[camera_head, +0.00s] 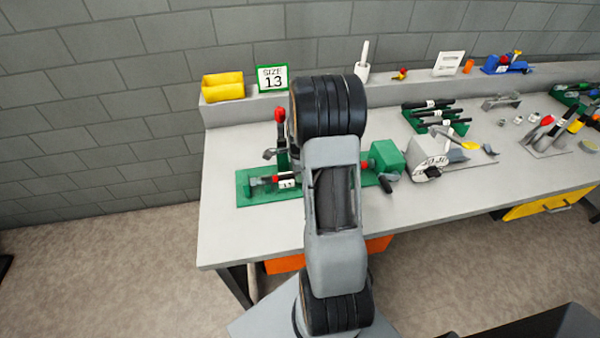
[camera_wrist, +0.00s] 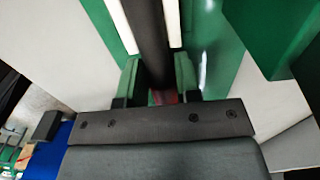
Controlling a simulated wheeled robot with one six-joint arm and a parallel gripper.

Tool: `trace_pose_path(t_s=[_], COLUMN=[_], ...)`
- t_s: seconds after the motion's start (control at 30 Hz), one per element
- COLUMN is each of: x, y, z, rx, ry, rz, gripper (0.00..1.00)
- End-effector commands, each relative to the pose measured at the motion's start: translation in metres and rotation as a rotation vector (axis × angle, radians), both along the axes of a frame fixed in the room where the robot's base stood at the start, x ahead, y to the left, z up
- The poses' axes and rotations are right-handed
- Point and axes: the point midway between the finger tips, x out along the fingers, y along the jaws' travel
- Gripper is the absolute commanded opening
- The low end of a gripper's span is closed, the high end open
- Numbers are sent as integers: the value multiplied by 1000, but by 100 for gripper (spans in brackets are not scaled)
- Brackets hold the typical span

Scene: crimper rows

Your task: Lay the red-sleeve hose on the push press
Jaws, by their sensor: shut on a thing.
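The push press is a green base plate (camera_head: 246,198) with an upright red-tipped lever (camera_head: 280,116) at its left and a green block (camera_head: 387,157) at its right. My gripper (camera_wrist: 158,82) is shut on a black hose (camera_wrist: 148,40), with a bit of dark red showing between the fingers. Green surfaces lie close below and beside it in the wrist view. In the head view my arm hides the gripper and the middle of the press. A red piece with a white label (camera_head: 286,183) shows just left of my arm; I cannot tell whether it is part of the hose.
A size 13 sign (camera_head: 273,78) and a yellow bin (camera_head: 223,87) stand on the back ledge. The bench front (camera_head: 235,240) is bare at left.

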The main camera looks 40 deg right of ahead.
Motion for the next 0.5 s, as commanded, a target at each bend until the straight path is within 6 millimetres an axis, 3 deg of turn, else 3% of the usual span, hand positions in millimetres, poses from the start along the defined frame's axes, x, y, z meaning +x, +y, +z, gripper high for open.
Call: trace_pose_path(t_s=[0.33, 0.37, 0.5], x=[-1, -1, -1], y=[1, 1, 1], z=[-4, -4, -4], rx=[2, 3, 3], ry=[2, 3, 3], rz=[1, 1, 1], gripper=[0, 32, 45])
